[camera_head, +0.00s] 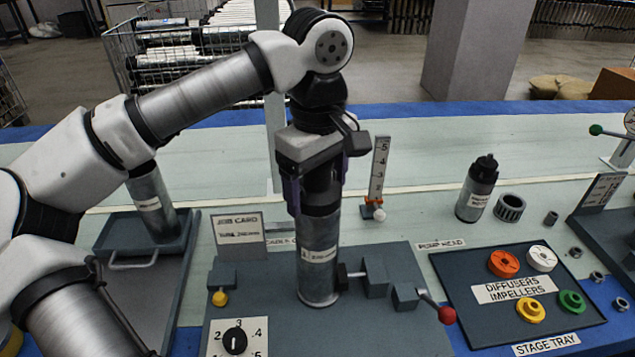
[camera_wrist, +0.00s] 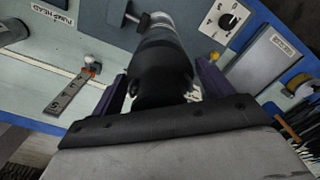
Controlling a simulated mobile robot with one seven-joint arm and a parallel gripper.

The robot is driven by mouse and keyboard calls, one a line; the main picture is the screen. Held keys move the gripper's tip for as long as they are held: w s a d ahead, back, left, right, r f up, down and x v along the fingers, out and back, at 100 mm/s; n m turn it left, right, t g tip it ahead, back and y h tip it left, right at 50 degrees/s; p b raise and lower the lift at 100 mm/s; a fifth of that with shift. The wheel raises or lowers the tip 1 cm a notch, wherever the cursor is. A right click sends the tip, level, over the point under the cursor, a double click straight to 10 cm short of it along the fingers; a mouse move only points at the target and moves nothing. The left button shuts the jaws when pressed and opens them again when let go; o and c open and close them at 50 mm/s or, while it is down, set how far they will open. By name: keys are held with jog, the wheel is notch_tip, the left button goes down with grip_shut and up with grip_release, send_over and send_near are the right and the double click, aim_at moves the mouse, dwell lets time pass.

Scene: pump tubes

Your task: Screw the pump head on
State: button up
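The pump tube (camera_head: 318,240), a grey metal cylinder with a white label, stands upright on the grey fixture plate. A black pump head (camera_head: 322,190) sits in line on its top. How far it is threaded cannot be seen. My gripper (camera_head: 317,198) points down over it, with a purple finger on either side. In the wrist view the black head (camera_wrist: 160,75) lies between the fingers of my gripper (camera_wrist: 161,72), with narrow gaps beside it, so the gripper looks open. The tube's lower part (camera_wrist: 158,22) shows beyond the head.
A clamp block (camera_head: 375,277) and a red-knobbed lever (camera_head: 446,315) stand beside the tube's foot. A black-topped pump (camera_head: 477,190) and a stage tray (camera_head: 465,310) with coloured rings are at right. A job card (camera_head: 238,228) and a tray with another tube (camera_head: 152,205) are at left.

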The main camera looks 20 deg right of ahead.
jog(key=c, duration=0.8)
jog(key=shift+m+p, duration=0.5)
jog(key=shift+m, duration=1.3)
jog(key=shift+m, duration=1.7)
jog(key=shift+m, duration=0.9)
jog(key=o, duration=1.2)
jog(key=shift+c, duration=0.2)
